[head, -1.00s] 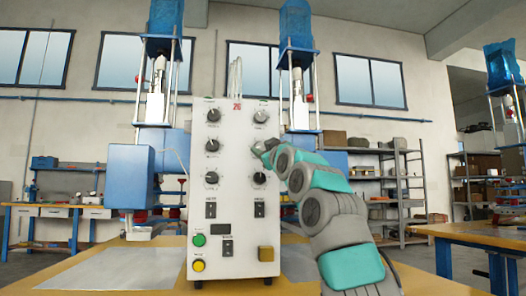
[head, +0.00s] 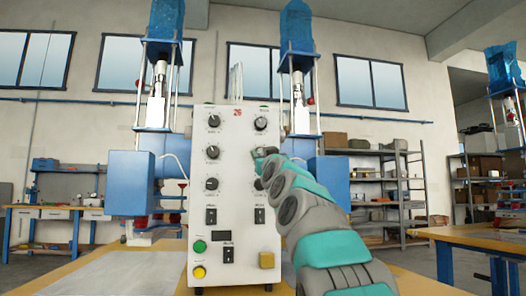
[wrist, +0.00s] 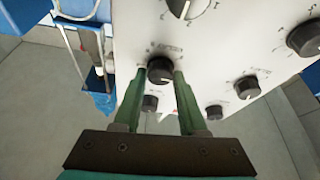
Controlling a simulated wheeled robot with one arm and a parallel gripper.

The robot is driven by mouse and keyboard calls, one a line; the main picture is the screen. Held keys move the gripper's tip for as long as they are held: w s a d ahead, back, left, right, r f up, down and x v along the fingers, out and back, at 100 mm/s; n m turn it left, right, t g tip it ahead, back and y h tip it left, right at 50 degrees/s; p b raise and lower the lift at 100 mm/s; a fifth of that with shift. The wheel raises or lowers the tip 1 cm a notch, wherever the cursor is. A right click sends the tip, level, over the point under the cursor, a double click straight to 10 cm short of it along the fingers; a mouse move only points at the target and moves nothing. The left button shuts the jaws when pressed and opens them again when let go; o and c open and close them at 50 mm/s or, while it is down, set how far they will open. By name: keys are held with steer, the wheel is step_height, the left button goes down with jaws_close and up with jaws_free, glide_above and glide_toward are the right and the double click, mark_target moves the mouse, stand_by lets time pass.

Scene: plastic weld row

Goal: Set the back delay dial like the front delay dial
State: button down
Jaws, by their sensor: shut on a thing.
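The white control panel (head: 236,200) stands upright on the table with two columns of dark dials. My gripper (head: 262,155) is at the middle dial of the right column and hides it in the head view. In the wrist view its two green fingers (wrist: 162,78) are shut on a black dial (wrist: 160,70), one on each side. The fingers hide part of its rim, and its pointer is not clear. The left column's middle dial (head: 212,152) is uncovered, its pointer seemingly toward the upper left. The dial labels are too small to read for sure.
Other dials sit close by: the right column's top dial (head: 261,123) and left column's bottom dial (head: 211,184). Blue presses (head: 132,180) stand behind the panel.

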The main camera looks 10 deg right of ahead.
steer(key=m+p, duration=0.1)
steer(key=p, duration=0.1)
steer(key=r+m+h+p, duration=0.1)
steer(key=m+p, duration=0.1)
steer(key=shift+a+h, duration=0.1)
steer(key=shift+h, duration=0.2)
steer(key=m+h+p, duration=0.1)
steer(key=m+p, duration=0.1)
steer(key=p, duration=0.2)
steer(key=m+h+p, duration=0.1)
steer(key=m+p, duration=0.2)
steer(key=p, duration=0.1)
steer(key=shift+a+r+h+p, duration=0.1)
steer(key=shift+a+h+p, duration=0.1)
steer(key=shift+h+p, duration=0.15)
steer(key=m+p, duration=0.1)
steer(key=m+h+p, duration=0.1)
steer(key=m+g+h+p, duration=0.1)
steer(key=m, duration=0.1)
steer(key=shift+f, duration=0.25)
steer(key=shift+f+m+g+h, duration=0.1)
steer(key=shift+m+g+h, duration=0.25)
steer(key=shift+m, duration=0.7)
steer(key=shift+f+m+g+h, duration=0.1)
steer(key=shift+m+g, duration=0.35)
steer(key=shift+m, duration=0.9)
steer(key=shift+c, duration=2.4)
jaws_free()
steer(key=shift+s+f, duration=0.1)
steer(key=shift+s, duration=0.05)
